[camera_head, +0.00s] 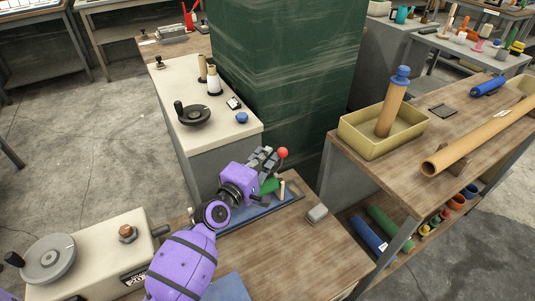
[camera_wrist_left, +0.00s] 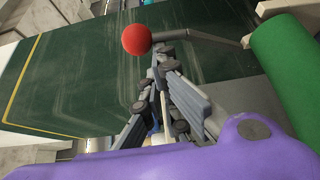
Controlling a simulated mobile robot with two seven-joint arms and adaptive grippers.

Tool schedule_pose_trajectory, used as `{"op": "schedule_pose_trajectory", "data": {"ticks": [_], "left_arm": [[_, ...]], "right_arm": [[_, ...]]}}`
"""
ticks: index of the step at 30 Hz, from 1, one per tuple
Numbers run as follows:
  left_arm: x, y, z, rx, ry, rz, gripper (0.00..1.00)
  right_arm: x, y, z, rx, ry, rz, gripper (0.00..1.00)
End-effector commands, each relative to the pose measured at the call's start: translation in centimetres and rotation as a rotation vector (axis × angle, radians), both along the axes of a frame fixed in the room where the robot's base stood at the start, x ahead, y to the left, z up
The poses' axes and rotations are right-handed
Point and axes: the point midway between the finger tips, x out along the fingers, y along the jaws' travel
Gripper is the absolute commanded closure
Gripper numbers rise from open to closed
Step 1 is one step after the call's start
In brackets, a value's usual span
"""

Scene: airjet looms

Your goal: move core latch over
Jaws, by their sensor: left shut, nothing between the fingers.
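The latch shows as a lever with a red ball knob (camera_head: 282,152) on a thin grey rod, beside a green cylinder (camera_head: 269,185) on the near workbench. In the left wrist view the red knob (camera_wrist_left: 136,39) is just beyond the fingertips, and the rod (camera_wrist_left: 205,38) runs right toward the green cylinder (camera_wrist_left: 285,70). My left gripper (camera_head: 265,157) is shut and empty, just left of the knob in the head view. Its fingers (camera_wrist_left: 162,60) also show in the left wrist view. I cannot tell whether they touch the rod. My right gripper is not in view.
A green pillar (camera_head: 285,75) stands behind. A machine with a handwheel (camera_head: 48,258) is at left; a yellow bin (camera_head: 360,149) is on the right bench.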

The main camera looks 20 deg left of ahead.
Motion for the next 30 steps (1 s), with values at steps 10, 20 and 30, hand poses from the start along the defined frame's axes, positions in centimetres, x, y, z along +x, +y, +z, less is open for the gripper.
{"op": "schedule_pose_trajectory", "data": {"ticks": [10,20,30], "left_arm": [[-2.3,-2.3,-0.5,-0.004,-0.003,-0.002,1.0],[-3.8,-4.1,-1.9,-0.006,-0.004,-0.006,1.0],[-4.4,-4.5,-2.9,-0.003,0.0,-0.002,1.0]], "right_arm": [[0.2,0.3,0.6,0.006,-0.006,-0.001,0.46],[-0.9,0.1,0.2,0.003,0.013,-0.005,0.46],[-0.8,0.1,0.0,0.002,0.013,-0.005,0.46]]}}
